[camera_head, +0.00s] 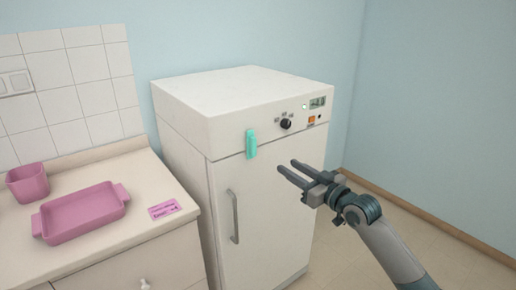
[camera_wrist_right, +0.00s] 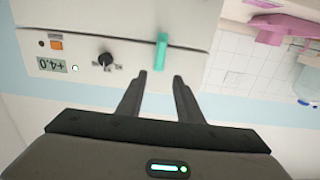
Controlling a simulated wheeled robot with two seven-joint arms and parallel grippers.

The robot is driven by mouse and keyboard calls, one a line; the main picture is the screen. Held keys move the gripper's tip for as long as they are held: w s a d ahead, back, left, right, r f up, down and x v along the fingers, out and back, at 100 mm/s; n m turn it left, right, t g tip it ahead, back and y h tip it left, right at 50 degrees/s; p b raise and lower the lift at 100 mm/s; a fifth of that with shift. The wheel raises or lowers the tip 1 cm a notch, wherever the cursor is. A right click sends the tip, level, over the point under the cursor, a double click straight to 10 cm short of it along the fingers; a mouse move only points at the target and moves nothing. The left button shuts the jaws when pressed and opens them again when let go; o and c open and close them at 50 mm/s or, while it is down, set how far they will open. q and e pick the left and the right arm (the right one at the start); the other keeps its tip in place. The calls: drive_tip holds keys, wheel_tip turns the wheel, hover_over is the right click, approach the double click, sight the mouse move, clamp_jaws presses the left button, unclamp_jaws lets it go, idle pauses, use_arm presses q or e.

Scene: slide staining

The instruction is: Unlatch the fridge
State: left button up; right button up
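The white fridge (camera_head: 265,205) stands beside the counter with its door shut. A teal latch (camera_head: 252,144) sits upright across the seam between the control panel and the door, near the door's left edge. The latch also shows in the right wrist view (camera_wrist_right: 161,50), ahead of the fingertips and roughly between their lines. A grey bar handle (camera_head: 234,216) is lower on the door. My right gripper (camera_head: 287,168) is open and empty, in front of the door, to the right of the latch and apart from it. My left gripper is not in view.
The fridge panel has a black knob (camera_head: 286,124), an orange switch (camera_head: 312,119) and a display (camera_head: 317,102). On the counter (camera_head: 135,168) at left are a pink tray (camera_head: 84,213), a pink container (camera_head: 28,182) and a pink label (camera_head: 163,209). Floor at right is clear.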

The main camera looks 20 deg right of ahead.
drive_tip(key=shift+w+a+r, duration=0.1)
drive_tip(key=p, duration=0.4)
approach(255, 146)
drive_tip(key=x, duration=0.7)
drive_tip(key=shift+w+a, duration=0.1)
drive_tip(key=shift+w, duration=0.05)
drive_tip(key=shift+x, duration=0.85)
drive_tip(key=c, duration=0.8)
